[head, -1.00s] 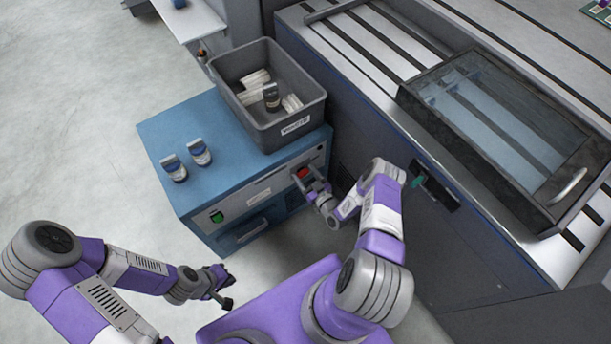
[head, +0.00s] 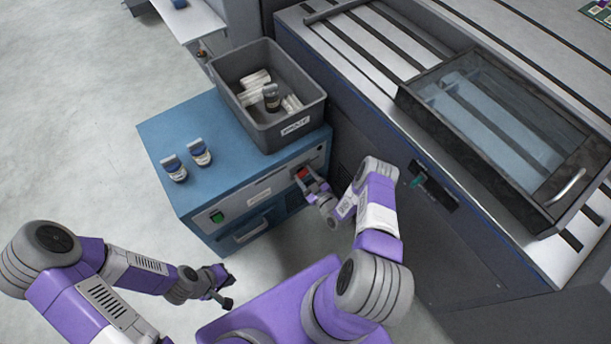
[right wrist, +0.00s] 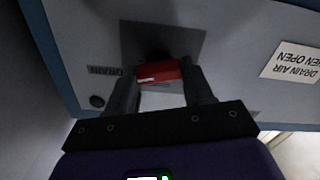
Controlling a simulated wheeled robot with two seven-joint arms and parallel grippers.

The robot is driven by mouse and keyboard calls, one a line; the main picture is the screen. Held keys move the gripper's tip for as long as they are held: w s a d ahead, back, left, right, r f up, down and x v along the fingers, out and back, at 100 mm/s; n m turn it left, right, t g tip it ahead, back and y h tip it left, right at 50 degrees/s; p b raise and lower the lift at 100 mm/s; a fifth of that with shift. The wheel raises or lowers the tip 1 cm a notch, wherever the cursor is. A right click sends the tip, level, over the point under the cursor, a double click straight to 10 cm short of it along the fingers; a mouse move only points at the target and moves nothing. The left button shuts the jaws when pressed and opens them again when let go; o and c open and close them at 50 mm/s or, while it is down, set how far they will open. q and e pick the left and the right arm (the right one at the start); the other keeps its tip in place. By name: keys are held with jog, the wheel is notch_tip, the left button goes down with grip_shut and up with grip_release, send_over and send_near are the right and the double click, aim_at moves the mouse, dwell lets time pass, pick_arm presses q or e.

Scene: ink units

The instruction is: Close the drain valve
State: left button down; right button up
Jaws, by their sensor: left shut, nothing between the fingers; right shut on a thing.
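The drain valve's red handle (head: 302,172) is on the front of the blue cabinet (head: 185,200), near its right end. My right gripper (head: 308,182) is at the handle. In the right wrist view its fingers (right wrist: 160,85) stand on both sides of the red handle and are shut on it. My left gripper (head: 226,287) is shut and empty, low and in front of the cabinet, away from the valve.
A grey waste bin (head: 297,126) with white items and a dark bottle stands on the cabinet. Two small bottles (head: 199,153) stand on its left part. A green switch (head: 217,217) is at the front's left. The large machine (head: 455,240) is close on the right.

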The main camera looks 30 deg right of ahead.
jog(key=n, duration=0.3)
jog(key=shift+w+a+r+n, duration=0.1)
jog(key=shift+w+a+n, duration=0.05)
jog(key=shift+n, duration=0.25)
jog(key=n+p, duration=0.1)
jog(key=n, duration=0.2)
jog(key=shift+n, duration=0.3)
jog(key=n, duration=0.3)
jog(key=shift+a+n+p, duration=0.1)
jog(key=shift+n+p, duration=0.2)
jog(key=shift+p, duration=0.1)
jog(key=shift+n, duration=1.9)
jog(key=o, duration=1)
jog(key=shift+f, duration=0.2)
jog(key=shift+o, duration=0.2)
